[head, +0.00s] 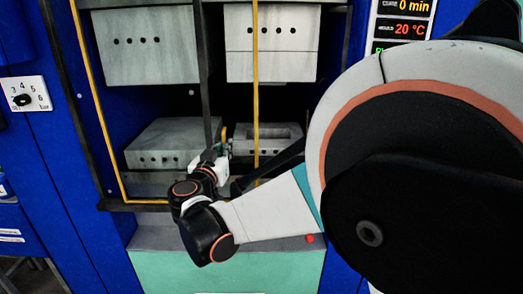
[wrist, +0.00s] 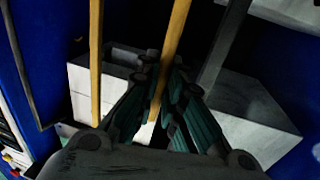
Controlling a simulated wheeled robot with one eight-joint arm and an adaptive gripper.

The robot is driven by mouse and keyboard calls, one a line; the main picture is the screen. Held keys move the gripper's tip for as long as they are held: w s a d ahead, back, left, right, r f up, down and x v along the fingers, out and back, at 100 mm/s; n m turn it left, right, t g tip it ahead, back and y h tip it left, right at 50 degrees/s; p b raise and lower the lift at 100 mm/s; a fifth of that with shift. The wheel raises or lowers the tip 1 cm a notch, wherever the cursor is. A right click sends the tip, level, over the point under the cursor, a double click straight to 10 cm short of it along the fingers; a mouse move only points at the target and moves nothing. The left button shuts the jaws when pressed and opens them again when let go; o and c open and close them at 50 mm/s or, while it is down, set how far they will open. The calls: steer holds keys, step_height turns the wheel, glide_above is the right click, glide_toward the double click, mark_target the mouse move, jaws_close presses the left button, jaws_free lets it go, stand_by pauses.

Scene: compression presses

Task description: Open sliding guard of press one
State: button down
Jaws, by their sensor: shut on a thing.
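The press (head: 370,200) has a blue body. Its sliding guard shows as a thin yellow frame (head: 100,100), with a left upright that bends along the bottom and another yellow upright (head: 256,90) further right. Pale platen blocks show behind the guard. My gripper (head: 222,146) is at the middle of the opening, beside a short yellow piece. In the wrist view, my gripper (wrist: 160,98) is shut on a yellow bar (wrist: 175,40) of the guard, which passes between its fingers. The exact contact is partly hidden by the fingers.
Upper blocks (head: 148,45) and lower blocks (head: 170,140) fill the press bay. A dark upright (head: 203,70) stands close to my gripper. A pressure dial (head: 24,96) is on the left and a display (head: 405,20) on the right. My arm covers the right side.

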mark_target(183, 144)
steer(key=a, duration=1.3)
steer(key=shift+a, duration=0.25)
steer(key=c, duration=2)
jaws_free()
steer(key=s+a, duration=0.2)
steer(key=s, duration=0.9)
steer(key=shift+s+a, duration=0.15)
steer(key=shift+s, duration=0.25)
